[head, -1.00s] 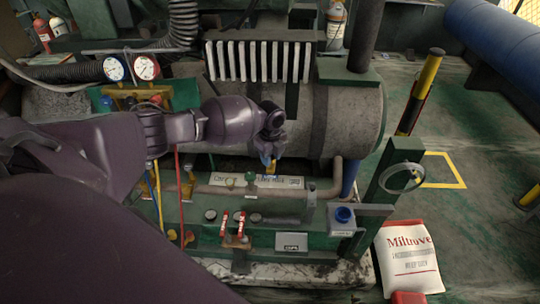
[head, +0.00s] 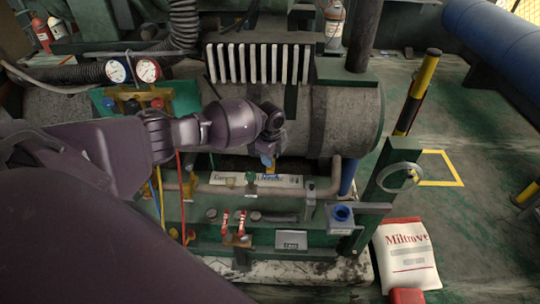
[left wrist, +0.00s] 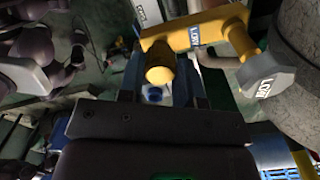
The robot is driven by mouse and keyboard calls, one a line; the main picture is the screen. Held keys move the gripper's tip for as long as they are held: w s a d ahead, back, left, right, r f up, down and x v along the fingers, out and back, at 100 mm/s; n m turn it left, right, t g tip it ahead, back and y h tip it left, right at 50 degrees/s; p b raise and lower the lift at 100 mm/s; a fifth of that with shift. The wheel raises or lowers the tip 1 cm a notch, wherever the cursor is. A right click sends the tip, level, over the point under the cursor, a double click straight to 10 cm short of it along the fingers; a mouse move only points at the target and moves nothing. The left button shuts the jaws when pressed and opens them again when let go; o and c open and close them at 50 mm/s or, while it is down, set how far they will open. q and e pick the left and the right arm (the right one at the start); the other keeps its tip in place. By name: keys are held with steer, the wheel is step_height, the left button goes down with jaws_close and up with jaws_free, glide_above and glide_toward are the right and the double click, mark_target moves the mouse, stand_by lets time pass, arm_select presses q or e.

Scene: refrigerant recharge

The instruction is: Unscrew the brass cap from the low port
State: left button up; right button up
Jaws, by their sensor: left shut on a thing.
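In the left wrist view the low port is a yellow fitting (left wrist: 210,30) with a LOW label. The round brass cap (left wrist: 160,66) is at the end of the near branch, between the fingers of my left gripper (left wrist: 160,88). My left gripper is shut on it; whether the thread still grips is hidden. In the head view my left gripper (head: 268,158) points down in front of the grey tank, above the labelled pipe, and hides most of the port. My right gripper is not in view.
Two gauges (head: 133,70) stand on the manifold at left, with coloured hoses hanging below. A green post with a ring (head: 398,177) and a white sack (head: 406,253) stand at right.

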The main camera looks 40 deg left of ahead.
arm_select(q)
steer(key=shift+n, duration=0.3)
steer(key=shift+r, duration=0.15)
steer(key=shift+r+p, duration=0.8)
steer(key=shift+r, duration=0.05)
steer(key=shift+r+p, duration=1.15)
steer(key=shift+r, duration=0.35)
